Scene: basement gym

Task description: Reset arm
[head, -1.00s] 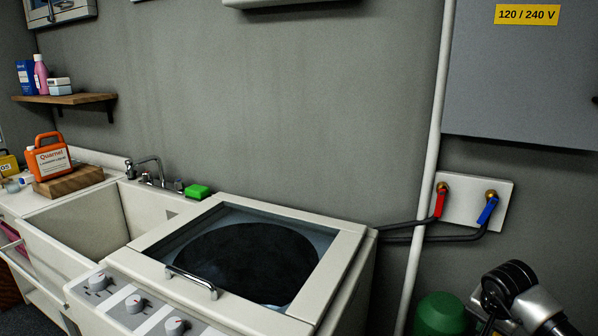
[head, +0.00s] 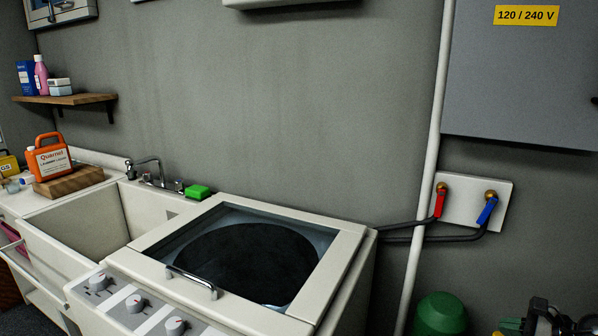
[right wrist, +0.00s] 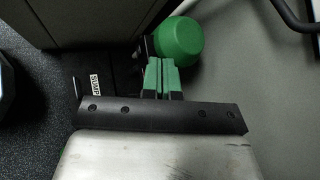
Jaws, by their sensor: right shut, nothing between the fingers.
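My right gripper shows in the right wrist view (right wrist: 161,76) with its two green-tipped fingers together, shut and empty. In the head view only a small part of it (head: 512,325) shows at the bottom right edge, with dark parts of my right arm beside it. A green rounded object (head: 440,315) stands on the floor to its left; in the right wrist view this green object (right wrist: 178,42) appears just beyond the fingertips. I cannot tell whether they touch. My left gripper is not in view.
A washer (head: 340,262) with a closed glass lid stands beside a sink (head: 75,222). Red (head: 440,202) and blue (head: 487,210) valve handles are on the wall, near a white pipe (head: 424,175). A grey electrical panel (head: 530,80) hangs above.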

